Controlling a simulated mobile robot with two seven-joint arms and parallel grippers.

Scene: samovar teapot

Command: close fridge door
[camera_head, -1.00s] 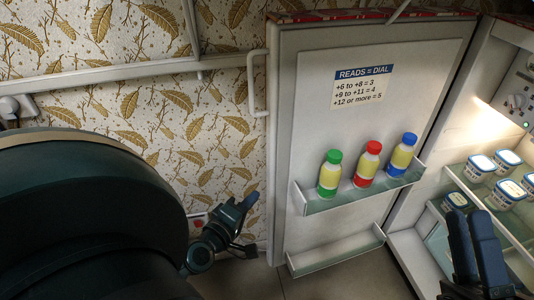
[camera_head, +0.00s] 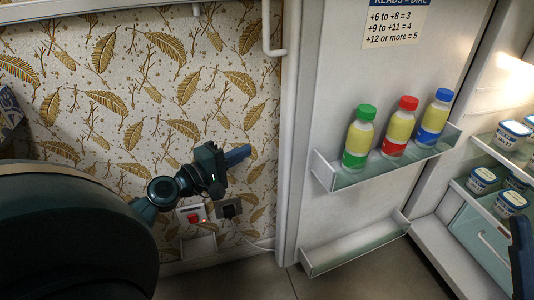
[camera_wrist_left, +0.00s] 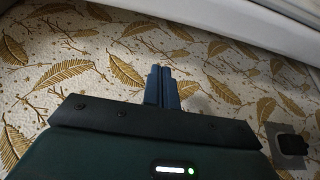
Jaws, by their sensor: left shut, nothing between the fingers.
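The fridge door (camera_head: 345,90) stands wide open, its inner side facing me. Its white handle (camera_head: 268,28) is on the left edge, at the top of the head view. My left gripper (camera_head: 238,156) is shut and empty, left of the door edge and in front of the patterned wall, apart from the door. In the left wrist view its blue fingers (camera_wrist_left: 161,86) are together. Part of my right gripper (camera_head: 522,255) shows at the right edge of the head view; its finger state is unclear. The open fridge interior (camera_head: 470,170) is on the right.
Green-, red- and blue-capped bottles (camera_head: 397,127) stand in the upper door shelf (camera_head: 375,172); the lower door shelf (camera_head: 350,248) is empty. Several tubs (camera_head: 482,180) sit inside the fridge. A red switch (camera_head: 193,216) and a dark socket (camera_head: 228,208) are on the wall below my left gripper.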

